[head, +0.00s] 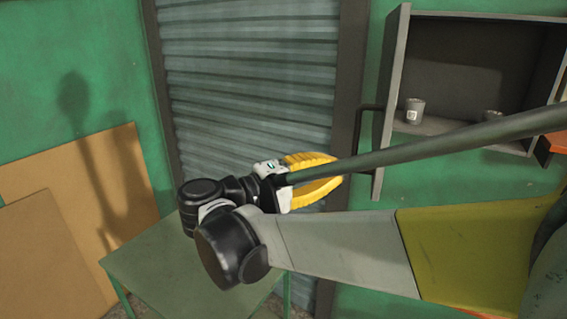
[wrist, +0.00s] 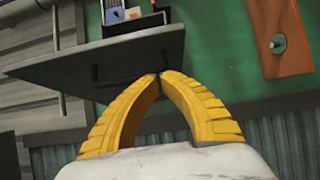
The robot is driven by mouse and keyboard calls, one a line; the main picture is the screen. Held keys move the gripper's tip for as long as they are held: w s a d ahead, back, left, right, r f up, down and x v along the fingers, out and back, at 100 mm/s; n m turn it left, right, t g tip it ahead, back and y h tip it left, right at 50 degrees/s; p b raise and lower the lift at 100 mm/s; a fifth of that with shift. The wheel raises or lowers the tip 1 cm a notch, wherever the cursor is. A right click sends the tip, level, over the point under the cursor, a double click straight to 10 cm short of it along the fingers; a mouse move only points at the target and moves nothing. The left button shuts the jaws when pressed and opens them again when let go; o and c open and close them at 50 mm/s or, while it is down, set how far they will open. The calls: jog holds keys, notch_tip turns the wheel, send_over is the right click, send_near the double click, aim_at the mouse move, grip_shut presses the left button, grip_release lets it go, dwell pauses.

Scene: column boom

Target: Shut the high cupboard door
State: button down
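The high cupboard (head: 474,68) hangs on the green wall at upper right in the head view, its front open. Its grey door (head: 392,85) stands swung out at the left side, seen nearly edge-on. A dark bar handle (head: 360,135) is on the door's left face. My gripper (head: 341,172) has yellow fingers and is just left of the handle's lower end, partly behind a grey-green pole. In the wrist view the fingertips (wrist: 160,76) meet in front of a grey panel, near a dark bar (wrist: 96,80). I cannot tell whether they touch it.
Cups (head: 414,110) stand in the cupboard. A grey-green pole (head: 440,140) crosses the head view. A green table (head: 165,265) is below my arm. A corrugated shutter (head: 250,90) is behind; brown boards (head: 85,200) lean at left. An orange panel (wrist: 283,40) shows in the wrist view.

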jog(key=d, duration=0.3)
jog(key=s+d, duration=0.1)
jog(key=d, duration=0.1)
jog(key=shift+p, duration=0.3)
